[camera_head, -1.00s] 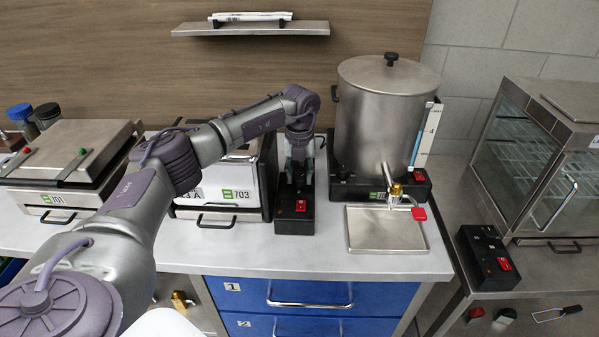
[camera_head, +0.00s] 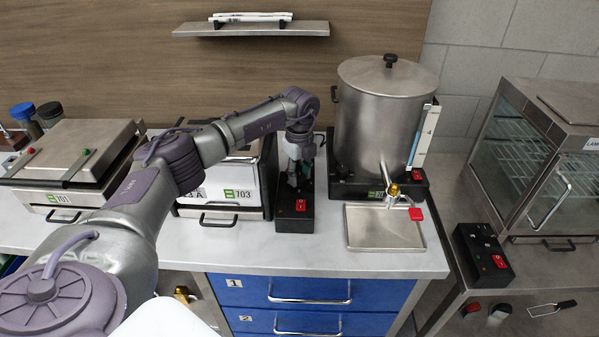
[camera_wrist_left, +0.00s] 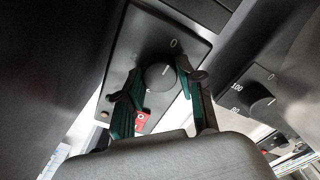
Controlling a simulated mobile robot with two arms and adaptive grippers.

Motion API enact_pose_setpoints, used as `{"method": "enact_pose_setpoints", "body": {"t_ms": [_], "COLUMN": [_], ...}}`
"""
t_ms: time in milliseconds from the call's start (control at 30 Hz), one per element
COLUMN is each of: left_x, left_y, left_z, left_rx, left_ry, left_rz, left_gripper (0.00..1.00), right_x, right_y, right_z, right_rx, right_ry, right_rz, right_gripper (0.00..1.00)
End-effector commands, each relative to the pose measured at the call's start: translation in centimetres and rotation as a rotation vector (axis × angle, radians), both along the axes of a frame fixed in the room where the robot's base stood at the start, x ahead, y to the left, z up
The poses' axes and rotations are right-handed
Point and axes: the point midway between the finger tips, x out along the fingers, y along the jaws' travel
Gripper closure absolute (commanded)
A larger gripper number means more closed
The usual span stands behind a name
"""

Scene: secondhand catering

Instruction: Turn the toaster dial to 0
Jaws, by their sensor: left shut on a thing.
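The toaster (camera_head: 244,190) with label 703 stands on the counter, partly hidden behind my left arm. Its narrow black control box (camera_head: 297,217) with a red switch stands at its right side. In the left wrist view, the round black dial (camera_wrist_left: 159,77) sits on a dark plate with a 0 printed near its upper end. A short pale mark shows on the dial, toward the 0 side. My left gripper (camera_head: 297,178) is over the box; in the wrist view its green fingers (camera_wrist_left: 155,84) are shut on the dial from both sides. My right gripper is not in view.
A tall steel urn (camera_head: 385,115) with tap and drip tray (camera_head: 386,245) stands close on the right. A second black box with a knob marked 80 and 100 (camera_wrist_left: 260,92) shows in the wrist view. A press-like appliance (camera_head: 70,158) labelled 701 is left. The front counter strip is clear.

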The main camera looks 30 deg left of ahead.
Motion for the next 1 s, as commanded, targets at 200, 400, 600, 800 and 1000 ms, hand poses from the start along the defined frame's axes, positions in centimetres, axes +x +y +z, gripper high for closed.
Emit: {"method": "enact_pose_setpoints", "body": {"t_ms": [200, 400, 600, 800, 1000], "left_x": [0.08, 0.07, 0.07, 0.05, 0.02], "left_y": [0.06, 0.06, 0.06, 0.05, 0.04], "left_z": [0.11, 0.1, 0.1, 0.08, 0.03], "left_rx": [0.001, 0.001, 0.0, 0.0, 0.0], "left_ry": [-0.003, -0.003, -0.003, -0.002, -0.001], "left_rz": [0.043, 0.05, 0.05, 0.049, 0.048], "left_gripper": [0.97, 0.97, 0.97, 0.36, 0.36], "right_x": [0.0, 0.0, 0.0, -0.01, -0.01], "right_y": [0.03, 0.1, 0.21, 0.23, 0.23], "right_z": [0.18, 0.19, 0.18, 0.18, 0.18], "right_rx": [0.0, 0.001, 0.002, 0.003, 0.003], "right_ry": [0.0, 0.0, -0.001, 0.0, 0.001], "right_rz": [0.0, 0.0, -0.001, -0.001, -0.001], "right_gripper": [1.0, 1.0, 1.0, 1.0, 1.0]}}
